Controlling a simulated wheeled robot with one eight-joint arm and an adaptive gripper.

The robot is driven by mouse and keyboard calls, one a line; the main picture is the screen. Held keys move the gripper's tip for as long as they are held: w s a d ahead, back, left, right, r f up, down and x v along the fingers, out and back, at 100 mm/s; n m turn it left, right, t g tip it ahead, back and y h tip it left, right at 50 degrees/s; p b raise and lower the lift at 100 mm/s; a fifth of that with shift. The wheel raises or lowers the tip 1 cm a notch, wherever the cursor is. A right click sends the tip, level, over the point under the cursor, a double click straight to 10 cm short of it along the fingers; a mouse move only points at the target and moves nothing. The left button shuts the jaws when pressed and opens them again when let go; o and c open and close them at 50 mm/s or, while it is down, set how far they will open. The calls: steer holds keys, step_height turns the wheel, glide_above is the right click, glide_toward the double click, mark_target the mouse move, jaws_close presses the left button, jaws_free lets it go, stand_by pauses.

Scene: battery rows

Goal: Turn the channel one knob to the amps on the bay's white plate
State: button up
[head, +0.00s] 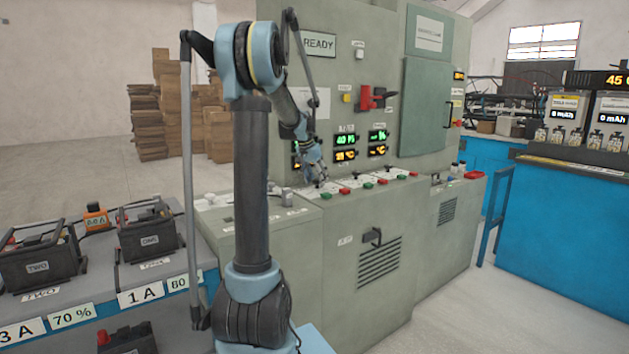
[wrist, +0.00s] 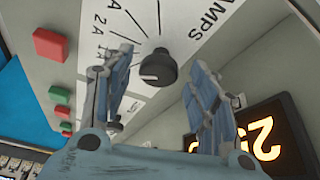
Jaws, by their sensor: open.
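The channel one knob is probably the black round knob (wrist: 158,67) between my fingers in the wrist view. It sits on a white dial panel (wrist: 180,25) lettered AMPS, with radiating lines and a readable 2 A mark. A pale mark shows on the knob's lower left; which amp line it meets is unclear. My gripper (wrist: 160,58) is open, one finger on each side of the knob; contact is not visible. In the head view my gripper (head: 316,168) is over the console's sloped top. A white plate reading 1 A (head: 140,296) is below the battery labelled ONE (head: 150,240).
Red (wrist: 51,45) and green buttons line the console beside the dial. A lit orange display (wrist: 262,140) is close to my right finger. The battery labelled TWO (head: 38,267) has a 3 A plate (head: 22,332) below it. Open floor lies right of the console.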

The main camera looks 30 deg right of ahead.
steer(key=v, duration=1.2)
steer(key=shift+f, duration=0.1)
